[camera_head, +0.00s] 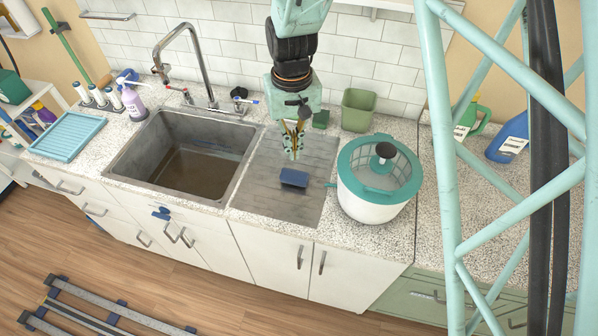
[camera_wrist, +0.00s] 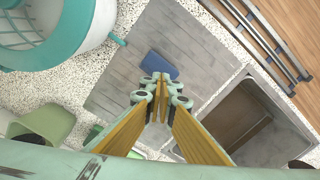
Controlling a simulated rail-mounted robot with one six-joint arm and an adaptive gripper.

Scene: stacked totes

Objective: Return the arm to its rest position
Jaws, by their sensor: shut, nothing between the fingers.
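My gripper (camera_head: 293,155) hangs from my arm above the grey drainboard, fingers pointing down. In the wrist view my gripper (camera_wrist: 160,84) shows its yellow fingers meeting at the tips, shut and empty. A blue block-like object (camera_head: 294,178) lies on the drainboard (camera_head: 262,205) just below the fingertips. It also shows in the wrist view as a blue shape (camera_wrist: 159,65) beyond the fingertips, partly hidden by them. The fingers appear apart from it.
A sink (camera_head: 190,160) with a tall faucet (camera_head: 192,50) lies left of my gripper. A white and teal salad-spinner-like bowl (camera_head: 372,210) stands close on the right. A green container (camera_head: 358,110) stands behind near the tiled wall. Bottles (camera_head: 133,103) and a blue tray (camera_head: 66,137) are far left.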

